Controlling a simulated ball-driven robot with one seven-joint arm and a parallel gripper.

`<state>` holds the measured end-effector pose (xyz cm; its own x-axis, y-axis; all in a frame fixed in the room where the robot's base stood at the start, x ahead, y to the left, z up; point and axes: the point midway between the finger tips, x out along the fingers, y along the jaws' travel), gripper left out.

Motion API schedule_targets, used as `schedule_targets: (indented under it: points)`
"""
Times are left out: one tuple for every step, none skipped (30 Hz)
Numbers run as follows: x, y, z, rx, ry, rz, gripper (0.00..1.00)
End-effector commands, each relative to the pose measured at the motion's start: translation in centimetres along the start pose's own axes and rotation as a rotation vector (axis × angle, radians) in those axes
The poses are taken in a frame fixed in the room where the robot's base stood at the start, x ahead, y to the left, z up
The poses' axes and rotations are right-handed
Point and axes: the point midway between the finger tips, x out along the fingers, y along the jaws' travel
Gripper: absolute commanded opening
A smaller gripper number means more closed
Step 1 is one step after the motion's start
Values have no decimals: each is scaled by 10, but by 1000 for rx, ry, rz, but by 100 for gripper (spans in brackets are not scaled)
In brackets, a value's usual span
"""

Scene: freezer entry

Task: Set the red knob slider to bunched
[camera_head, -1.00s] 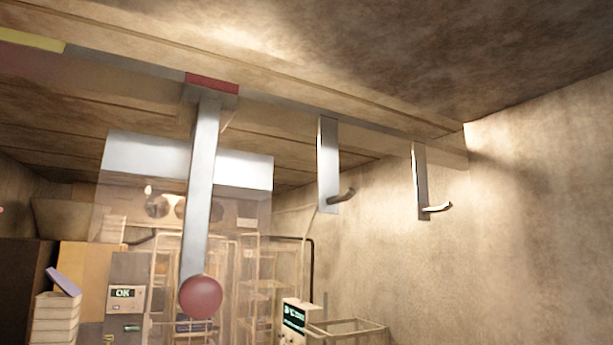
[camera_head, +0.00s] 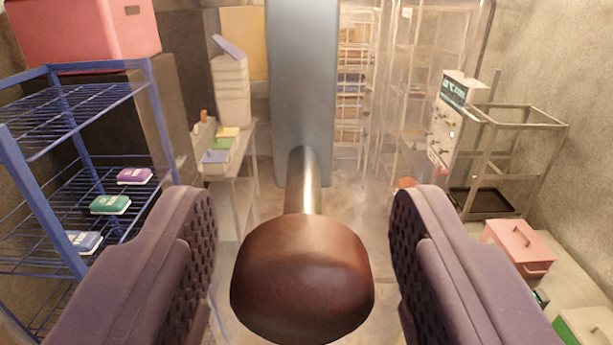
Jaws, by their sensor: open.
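The red knob (camera_head: 302,278) is large and close in the lower middle of the head camera view. A short metal stem joins it to the grey hanging bar (camera_head: 303,90), which runs up out of the top of the picture. My gripper (camera_head: 303,235) is open, with one dark textured finger on each side of the knob. A gap shows between the knob and each finger, so neither appears to touch it. The overhead rail and its colour marks are out of view now.
Clear strip curtains hang behind the bar. At right are a control box (camera_head: 455,120), a metal frame cart (camera_head: 515,150) and a pink box (camera_head: 519,246).

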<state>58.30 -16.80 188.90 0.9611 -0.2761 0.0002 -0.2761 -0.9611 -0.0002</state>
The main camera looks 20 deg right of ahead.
Motion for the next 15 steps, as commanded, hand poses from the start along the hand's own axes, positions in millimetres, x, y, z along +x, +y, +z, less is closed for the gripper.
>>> schedule_targets:
  points:
    - [2, 0, 0, 0, -2, 0, 57]
    - [3, 0, 0, 0, -2, 0, 57]
    - [3, 0, 1, 0, -2, 0, 57]
    - [4, 0, 1, 0, -2, 0, 57]
    - [4, 0, 1, 0, -1, 0, 57]
    - [3, 0, 2, 0, -1, 0, 57]
    - [3, 0, 2, 0, -1, 0, 57]
    - [3, 0, 2, 0, -1, 0, 57]
    - [3, 0, 2, 0, -1, 0, 54]
    - [3, 0, 2, 0, -1, 0, 48]
    - [3, 0, 2, 0, -1, 0, 41]
    - [3, 0, 1, 0, -1, 0, 32]
    - [3, 0, 1, 0, -1, 0, 25]
    - [3, 0, 1, 0, -1, 0, 18]
    - [3, 0, 1, 0, -1, 0, 8]
